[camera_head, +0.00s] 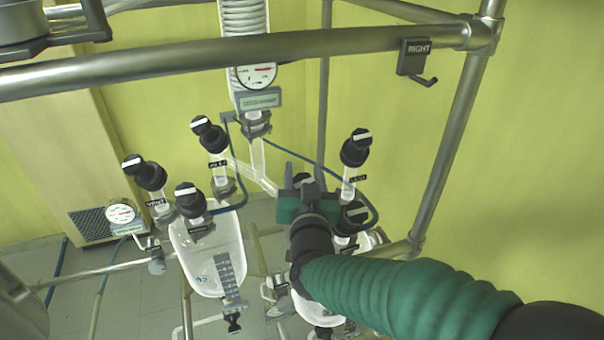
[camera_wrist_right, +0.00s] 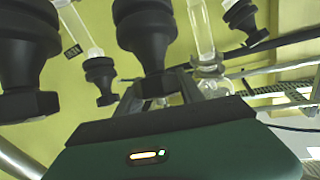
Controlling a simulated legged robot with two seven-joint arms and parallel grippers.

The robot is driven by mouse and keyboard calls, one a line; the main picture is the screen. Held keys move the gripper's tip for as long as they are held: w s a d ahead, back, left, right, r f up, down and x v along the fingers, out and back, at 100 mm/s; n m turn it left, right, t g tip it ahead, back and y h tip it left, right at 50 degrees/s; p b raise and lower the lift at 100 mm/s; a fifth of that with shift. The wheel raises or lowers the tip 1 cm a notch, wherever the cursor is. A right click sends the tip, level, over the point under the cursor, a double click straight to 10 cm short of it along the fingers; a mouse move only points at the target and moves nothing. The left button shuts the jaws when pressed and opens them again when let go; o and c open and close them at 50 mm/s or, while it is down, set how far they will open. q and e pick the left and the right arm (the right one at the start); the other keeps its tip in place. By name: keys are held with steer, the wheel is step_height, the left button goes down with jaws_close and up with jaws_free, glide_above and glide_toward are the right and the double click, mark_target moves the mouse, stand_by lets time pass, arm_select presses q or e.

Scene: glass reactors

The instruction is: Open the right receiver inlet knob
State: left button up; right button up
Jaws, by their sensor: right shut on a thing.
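My right gripper (camera_head: 304,182) reaches in from the lower right, over the right receiver (camera_head: 318,308). It is shut on a black knob (camera_head: 302,184), which is mostly hidden by the gripper in the head view. In the right wrist view the black knob (camera_wrist_right: 150,40) stands in the middle, its end between the two fingers of the gripper (camera_wrist_right: 165,92). I cannot read a label on this knob or tell how far it is turned. My left gripper is not in view.
Other black knobs stand close by at the right (camera_head: 355,147) and (camera_head: 352,217). The left receiver (camera_head: 208,250) has several knobs of its own. A pressure gauge (camera_head: 256,76) hangs centrally.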

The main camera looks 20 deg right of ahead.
steer(key=shift+d+f+m+g+h+p, duration=0.15)
steer(key=shift+m+g+h+p, duration=0.2)
steer(key=shift+m+h, duration=0.4)
steer(key=m+g+h+p, duration=0.1)
steer(key=m+h, duration=0.1)
steer(key=shift+s+m+g, duration=0.1)
steer(key=shift+m+g, duration=0.15)
steer(key=shift+m, duration=0.1)
steer(key=m+g+h+p, duration=0.2)
steer(key=m, duration=0.1)
steer(key=shift+s+d+f+h, duration=0.1)
steer(key=shift+s+d+h, duration=0.05)
steer(key=shift+d+h, duration=0.2)
steer(key=m+g+h+p, duration=0.1)
steer(key=m+g+p, duration=0.1)
steer(key=m+g, duration=0.1)
steer(key=shift+s+d+f+m+h, duration=0.2)
steer(key=shift+m+h, duration=0.1)
steer(key=shift+h, duration=0.1)
steer(key=shift+s+f+m+g+p, duration=0.2)
steer(key=shift+m+g+p, duration=0.3)
steer(key=shift+m+g, duration=0.4)
steer(key=shift+f+g, duration=0.1)
steer(key=shift+g, duration=0.2)
steer(key=o, duration=1.1)
steer(key=shift+o, duration=1.1)
steer(key=shift+w, duration=0.1)
steer(key=shift+o, duration=0.4)
steer(key=shift+w+d, duration=0.15)
steer(key=shift+w, duration=0.05)
